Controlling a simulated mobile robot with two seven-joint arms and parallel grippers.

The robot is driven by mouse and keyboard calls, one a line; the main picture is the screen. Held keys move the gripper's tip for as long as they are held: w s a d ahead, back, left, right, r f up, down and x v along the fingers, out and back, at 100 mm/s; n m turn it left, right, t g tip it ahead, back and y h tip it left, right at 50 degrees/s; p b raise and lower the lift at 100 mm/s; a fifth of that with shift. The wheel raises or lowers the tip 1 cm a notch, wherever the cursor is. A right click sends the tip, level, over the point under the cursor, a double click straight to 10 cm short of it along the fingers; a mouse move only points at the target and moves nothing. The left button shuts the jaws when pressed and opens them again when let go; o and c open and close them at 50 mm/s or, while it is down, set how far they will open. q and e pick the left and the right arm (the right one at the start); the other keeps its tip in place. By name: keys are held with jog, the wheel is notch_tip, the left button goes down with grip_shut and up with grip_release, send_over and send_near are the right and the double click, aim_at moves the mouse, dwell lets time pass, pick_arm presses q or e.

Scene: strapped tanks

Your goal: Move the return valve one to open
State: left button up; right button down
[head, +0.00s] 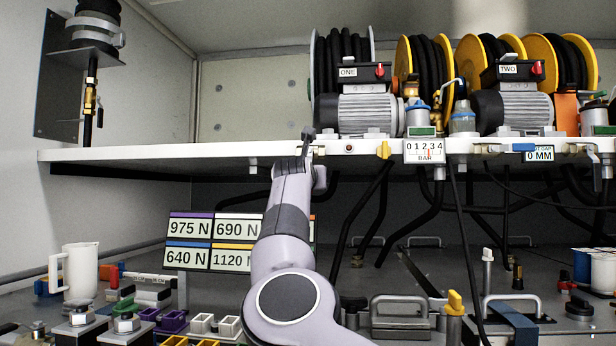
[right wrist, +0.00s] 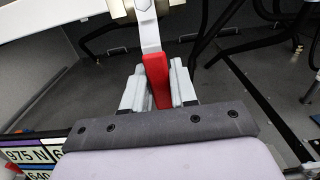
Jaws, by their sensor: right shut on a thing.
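In the right wrist view my right gripper (right wrist: 158,90) is shut on a red valve handle (right wrist: 155,66), one finger on each side of it. The handle hangs down from a pale metal lever (right wrist: 148,28) with a bolt at its top. I take it for return valve one, but I see no label on it. In the head view my right arm reaches up to the shelf's front edge, left of below the unit marked ONE (head: 348,72). There my gripper and wrist hide the handle. My left gripper is in neither view.
The white shelf (head: 215,152) carries hose reels and motors. Dark hoses (head: 372,220) hang below. A white jug (head: 80,270) and the force label board (head: 188,228) stand left.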

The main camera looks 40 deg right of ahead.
dwell(0.5)
jog(key=shift+s+d+f+n+b, duration=0.1)
jog(key=shift+s+d+n+b, duration=0.15)
jog(key=shift+b, duration=0.4)
jog(key=n+b, duration=0.1)
jog(key=s+n+b, duration=0.1)
jog(key=n, duration=0.1)
jog(key=shift+s+d+r+b, duration=0.1)
jog(key=shift+d+r+b, duration=0.2)
jog(key=shift+d, duration=0.1)
